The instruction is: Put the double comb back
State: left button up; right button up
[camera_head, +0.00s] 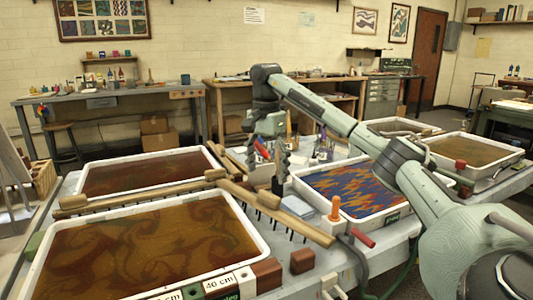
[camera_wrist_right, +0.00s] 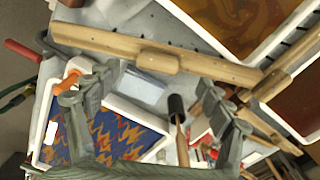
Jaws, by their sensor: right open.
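A long wooden comb (camera_head: 300,222) with a raised grip lies slantwise between the front left tray and the patterned tray. It crosses the top of the right wrist view (camera_wrist_right: 110,42). A second wooden comb (camera_head: 140,193), with a block near each end, lies across the gap between the two left trays; part of it shows at the right wrist view's right edge (camera_wrist_right: 290,70). I cannot tell which is the double comb. My right gripper (camera_head: 267,165) is open and empty, pointing down above the table behind the long comb. My left gripper is not in view.
The front left tray (camera_head: 262,245) holds brown liquid; another tray (camera_head: 215,158) lies behind it. A patterned blue-orange tray (camera_head: 378,221) is at right. Little bare table shows.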

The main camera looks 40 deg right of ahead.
notch_tip(320, 180, up, 6)
dwell(0.4)
dwell(0.5)
